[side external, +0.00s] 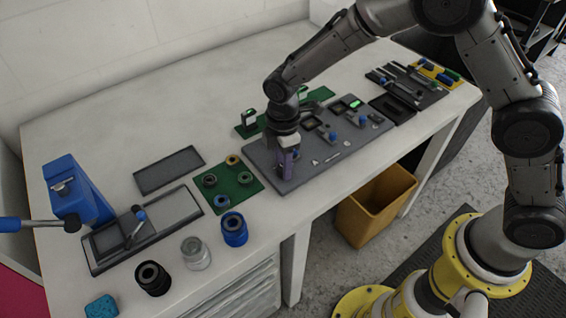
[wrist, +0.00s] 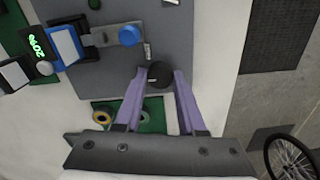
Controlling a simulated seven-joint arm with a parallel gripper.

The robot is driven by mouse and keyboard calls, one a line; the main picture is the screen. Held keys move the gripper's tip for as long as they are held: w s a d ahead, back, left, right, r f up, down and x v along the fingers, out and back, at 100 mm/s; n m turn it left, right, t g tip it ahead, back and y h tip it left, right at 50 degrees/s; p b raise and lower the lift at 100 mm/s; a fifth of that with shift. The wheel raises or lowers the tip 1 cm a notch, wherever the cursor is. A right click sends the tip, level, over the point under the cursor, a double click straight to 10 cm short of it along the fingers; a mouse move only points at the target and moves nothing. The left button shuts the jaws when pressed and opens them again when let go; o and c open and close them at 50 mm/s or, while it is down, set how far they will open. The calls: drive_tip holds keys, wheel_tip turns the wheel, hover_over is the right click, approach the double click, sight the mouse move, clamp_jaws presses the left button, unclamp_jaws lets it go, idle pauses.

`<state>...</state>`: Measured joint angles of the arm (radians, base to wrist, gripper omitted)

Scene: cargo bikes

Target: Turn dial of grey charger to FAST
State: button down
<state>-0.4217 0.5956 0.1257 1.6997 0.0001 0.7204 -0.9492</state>
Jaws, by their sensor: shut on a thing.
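A black round dial (wrist: 159,75) with a pale pointer line sits on a grey board (wrist: 180,35) in the wrist view. My gripper (wrist: 162,74) has its two purple fingers on either side of the dial, shut on it. In the side view, my gripper (side external: 286,172) points down at the near-left part of the grey board (side external: 263,153), and the dial is hidden behind the fingers. No FAST marking can be read in either view, so I cannot tell which setting the pointer faces.
A green mat (side external: 245,186) with several rings lies left of the board. A yellow bin (side external: 375,208) stands below the table edge. The table's back left is clear.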

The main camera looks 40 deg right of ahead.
drive_tip(key=m, duration=0.3)
drive_tip(key=shift+r+m, duration=0.1)
drive_tip(key=shift+m, duration=0.3)
drive_tip(key=m, duration=0.3)
drive_tip(key=shift+m, duration=0.3)
drive_tip(key=m, duration=0.6)
drive_tip(key=shift+m, duration=0.3)
drive_tip(key=c, duration=0.5)
unclamp_jaws()
drive_tip(key=shift+r, duration=0.1)
